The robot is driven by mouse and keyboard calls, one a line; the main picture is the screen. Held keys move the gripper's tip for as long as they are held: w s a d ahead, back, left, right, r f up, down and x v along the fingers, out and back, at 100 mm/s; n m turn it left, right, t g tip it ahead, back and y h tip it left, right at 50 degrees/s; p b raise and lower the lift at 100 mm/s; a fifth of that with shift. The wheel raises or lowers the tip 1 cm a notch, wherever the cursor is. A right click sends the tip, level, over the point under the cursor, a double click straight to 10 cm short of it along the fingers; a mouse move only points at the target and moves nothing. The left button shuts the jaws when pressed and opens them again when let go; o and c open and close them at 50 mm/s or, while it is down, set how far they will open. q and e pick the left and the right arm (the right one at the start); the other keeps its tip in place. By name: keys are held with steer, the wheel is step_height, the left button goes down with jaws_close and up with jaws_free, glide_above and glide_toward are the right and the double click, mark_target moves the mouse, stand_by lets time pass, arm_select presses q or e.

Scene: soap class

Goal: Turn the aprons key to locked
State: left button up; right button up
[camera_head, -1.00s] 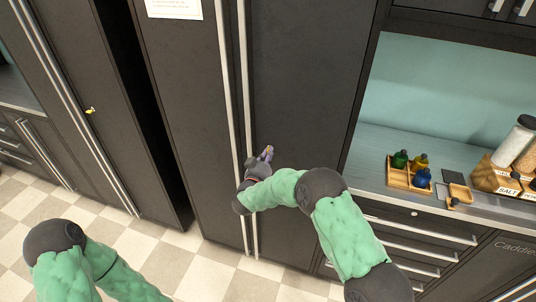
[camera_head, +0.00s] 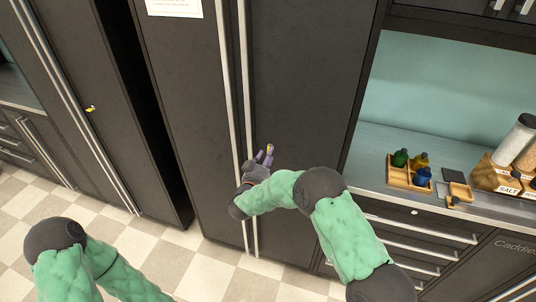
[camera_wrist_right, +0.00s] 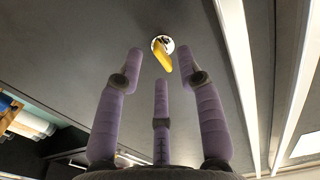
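A yellow key (camera_wrist_right: 162,56) sits in a round silver lock on a dark cabinet door, just beyond my right fingertips in the wrist view. It shows small in the head view (camera_head: 270,148). My right gripper (camera_head: 264,157) is at this door, right of the long handles. Its purple fingers (camera_wrist_right: 163,75) are spread, with nothing between them, and look apart from the key. No aprons label is readable. My left gripper is out of view; only my green left arm shows at lower left.
Another yellow key (camera_head: 90,108) is in the left cabinet door (camera_head: 110,60). Long vertical handles (camera_head: 241,100) run close left of my right gripper. A counter at right holds a wooden tray with bottles (camera_head: 410,174) and jars (camera_head: 515,140). Checkered floor (camera_head: 150,245) is open below.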

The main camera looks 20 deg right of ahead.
steer(key=v, duration=0.9)
steer(key=shift+s+a, duration=0.25)
steer(key=shift+s, duration=0.05)
steer(key=s+f+n+g+y, duration=0.25)
steer(key=f+y, duration=0.25)
steer(key=f, duration=0.6)
steer(key=s+f+n+g+y, duration=0.1)
steer(key=s+f+g+y, duration=0.25)
steer(key=f, duration=0.75)
steer(key=s+a+f+g+y, duration=0.1)
steer(key=s+f+g, duration=0.2)
steer(key=s, duration=0.5)
steer(key=s+a+f+g+y, duration=0.1)
steer(key=s+f+g+y, duration=0.1)
steer(key=s, duration=0.7)
steer(key=s+a+f+g+y, duration=0.2)
steer(key=s+f+g, duration=0.1)
steer(key=s, duration=0.6)
steer(key=shift+s+f+n+g, duration=0.2)
steer(key=shift+f+n+g, duration=0.15)
steer(key=shift+f, duration=0.25)
steer(key=shift+y, duration=0.25)
